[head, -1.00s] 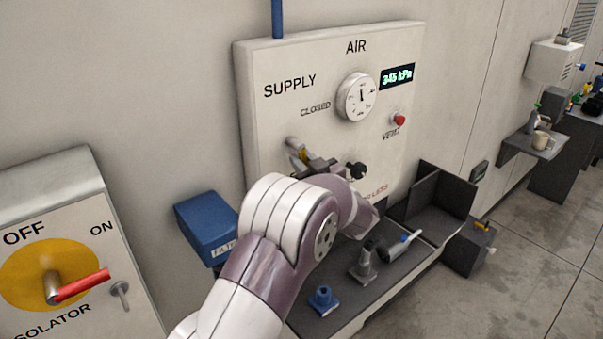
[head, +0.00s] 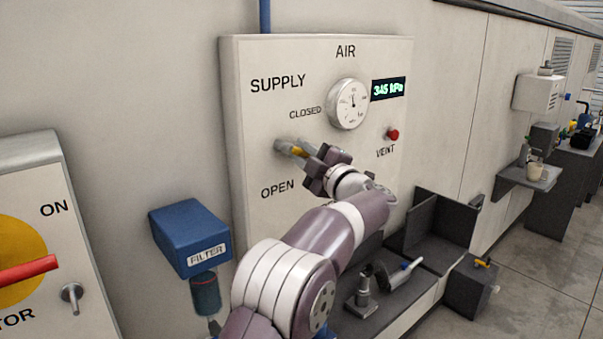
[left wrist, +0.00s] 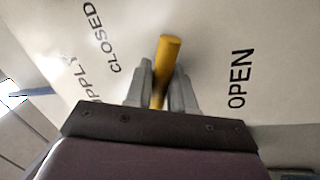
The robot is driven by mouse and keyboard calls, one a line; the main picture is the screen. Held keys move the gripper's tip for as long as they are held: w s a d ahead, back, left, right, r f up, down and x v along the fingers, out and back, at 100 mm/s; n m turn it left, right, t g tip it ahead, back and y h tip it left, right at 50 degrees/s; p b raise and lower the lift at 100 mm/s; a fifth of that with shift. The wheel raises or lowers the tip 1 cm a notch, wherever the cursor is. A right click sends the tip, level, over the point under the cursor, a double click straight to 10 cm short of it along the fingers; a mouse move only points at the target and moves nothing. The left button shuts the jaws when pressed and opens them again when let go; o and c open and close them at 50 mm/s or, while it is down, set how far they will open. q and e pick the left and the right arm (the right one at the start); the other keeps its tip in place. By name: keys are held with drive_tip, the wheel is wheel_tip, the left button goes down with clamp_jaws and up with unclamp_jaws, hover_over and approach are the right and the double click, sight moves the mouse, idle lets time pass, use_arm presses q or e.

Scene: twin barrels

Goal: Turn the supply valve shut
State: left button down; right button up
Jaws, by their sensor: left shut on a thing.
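The supply valve has a grey hub (head: 284,146) and a yellow lever (head: 299,151) on the white panel. The lever points right and slightly down, between the CLOSED label above and the OPEN label below. My left gripper (head: 307,158) is shut on the lever and covers its outer part. In the left wrist view, the yellow lever (left wrist: 170,50) stands between the two grey fingers (left wrist: 163,85), with CLOSED to its left and OPEN to its right. My right gripper is not in view.
The panel carries a round gauge (head: 348,104), a display (head: 388,89) reading 345 kPa and a red vent button (head: 392,134). A blue filter (head: 190,237) juts out left of my arm. A dark shelf (head: 405,290) with loose fittings lies below.

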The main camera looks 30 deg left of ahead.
use_arm(q)
drive_tip(key=n+b, duration=0.1)
drive_tip(key=n, duration=0.2)
drive_tip(key=shift+w+d+r+n+g+y+b, duration=0.1)
drive_tip(key=shift+w+r+n+g+y+b, duration=0.1)
drive_tip(key=shift+r+n+g+y+b, duration=0.15)
drive_tip(key=shift+r+n+g+b, duration=0.25)
drive_tip(key=shift+r+n+b, duration=0.15)
drive_tip(key=shift+n, duration=0.65)
drive_tip(key=shift+r, duration=0.15)
drive_tip(key=c, duration=1.1)
unclamp_jaws()
drive_tip(key=b+v, duration=0.3)
drive_tip(key=v, duration=0.9)
drive_tip(key=shift+d+f, duration=0.2)
drive_tip(key=shift+d, duration=0.1)
